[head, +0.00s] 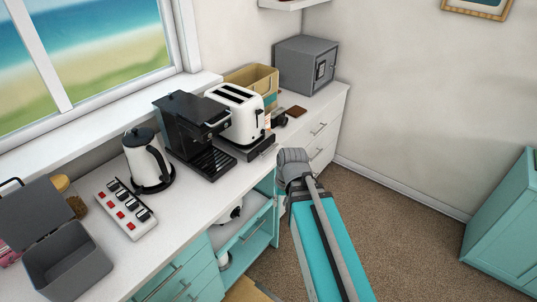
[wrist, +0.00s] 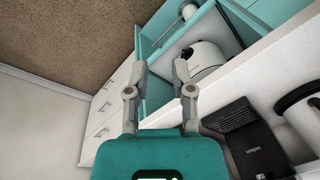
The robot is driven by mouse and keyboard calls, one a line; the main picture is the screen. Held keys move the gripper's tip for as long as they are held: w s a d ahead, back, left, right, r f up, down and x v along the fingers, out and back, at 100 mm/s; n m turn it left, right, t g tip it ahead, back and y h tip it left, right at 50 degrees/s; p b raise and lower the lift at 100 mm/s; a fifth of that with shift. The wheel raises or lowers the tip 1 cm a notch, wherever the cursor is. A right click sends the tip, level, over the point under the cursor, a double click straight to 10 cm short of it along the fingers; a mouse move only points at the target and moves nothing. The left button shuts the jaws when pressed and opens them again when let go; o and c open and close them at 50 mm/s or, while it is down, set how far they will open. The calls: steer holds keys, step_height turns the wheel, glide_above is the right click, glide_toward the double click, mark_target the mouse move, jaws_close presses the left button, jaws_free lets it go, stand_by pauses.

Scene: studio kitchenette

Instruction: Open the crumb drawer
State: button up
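A white two-slot toaster (head: 236,111) stands on a dark flat base (head: 248,149) on the counter. A small light part shows at the base's front right corner; I cannot tell whether it is a drawer handle. No drawer is seen pulled out there. My gripper (wrist: 159,70) is open and empty in the wrist view, its two fingers apart over the counter's front side. In the head view my arm stands in front of the counter, to the right of the toaster, and hides the fingers. The toaster cannot be made out in the wrist view.
A black coffee machine (head: 190,130) and a kettle (head: 147,160) stand left of the toaster. Below the counter, an open teal compartment (head: 256,243) holds a white appliance (wrist: 205,58). White drawers (head: 318,135) are at the right. Carpeted floor (head: 400,240) is clear.

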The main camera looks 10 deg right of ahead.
steer(key=w+f+m+t+y+b, duration=0.1)
steer(key=w+f+t+y+b, duration=0.1)
steer(key=w+f+y+b, duration=0.3)
steer(key=m+t+y+b, duration=0.4)
steer(key=m+t+b, duration=0.5)
steer(key=b, duration=0.5)
glide_toward(269, 151)
steer(key=s+d, duration=0.2)
steer(key=d, duration=0.1)
steer(key=shift+s+a+n+t, duration=0.1)
steer(key=shift+n+t, duration=0.2)
steer(key=b+x, duration=0.2)
steer(key=x, duration=1.2)
steer(key=shift+s+f, duration=0.1)
jaws_close()
